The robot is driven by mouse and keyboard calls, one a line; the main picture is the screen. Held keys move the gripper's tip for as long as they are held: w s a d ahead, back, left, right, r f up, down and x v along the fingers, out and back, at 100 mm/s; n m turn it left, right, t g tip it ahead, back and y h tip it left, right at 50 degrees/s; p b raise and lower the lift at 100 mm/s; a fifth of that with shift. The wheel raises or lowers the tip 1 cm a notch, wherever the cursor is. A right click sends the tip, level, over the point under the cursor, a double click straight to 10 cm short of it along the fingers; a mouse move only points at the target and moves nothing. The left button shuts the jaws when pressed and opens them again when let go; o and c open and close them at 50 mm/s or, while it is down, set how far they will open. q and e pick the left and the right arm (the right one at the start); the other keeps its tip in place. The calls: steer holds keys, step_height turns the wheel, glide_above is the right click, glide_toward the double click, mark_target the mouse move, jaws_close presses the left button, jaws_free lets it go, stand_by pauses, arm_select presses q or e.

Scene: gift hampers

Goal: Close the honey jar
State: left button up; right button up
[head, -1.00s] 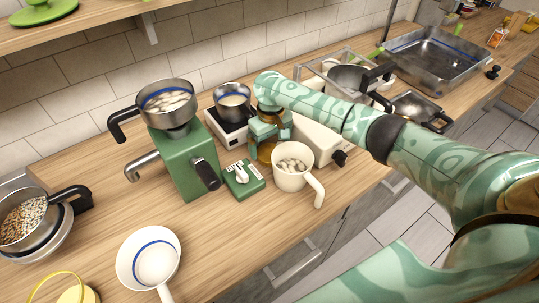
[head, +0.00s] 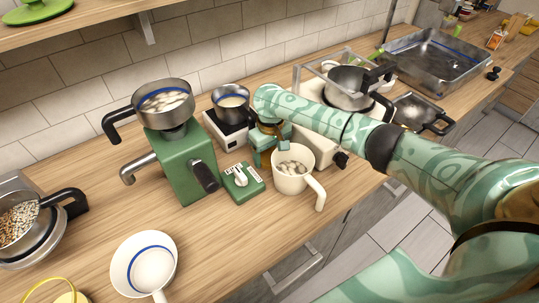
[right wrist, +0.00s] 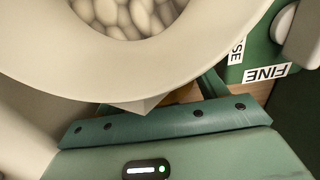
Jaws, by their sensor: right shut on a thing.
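The honey jar (head: 265,158) is an amber vessel on the counter, behind the cream mug and right of the green control box. Only slivers of amber show around my fingers. I cannot tell whether the fingers hold the lid or the body, and the lid is hidden. My left gripper is out of view.
The cream mug (head: 292,176) of pale pieces stands close in front of the jar. The green box (head: 242,182) with a white knob and the green grinder (head: 185,160) stand left. A small pan (head: 231,100) on a white scale stands behind. The front left counter holds a white pan (head: 143,265).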

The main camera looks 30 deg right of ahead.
mark_target(270, 156)
steer(key=shift+r, duration=0.1)
step_height(270, 156, up, 18)
steer(key=p, duration=0.8)
steer(key=s+a+r+b, duration=0.1)
steer(key=s+a+r, duration=0.1)
steer(key=s, duration=0.7)
steer(key=s+a+r+m+b, duration=0.1)
steer(key=s+a+r, duration=0.1)
steer(key=s, duration=0.6)
steer(key=shift+s+a+m+b, duration=0.3)
steer(key=shift+s+a+b, duration=0.1)
steer(key=shift+a, duration=0.4)
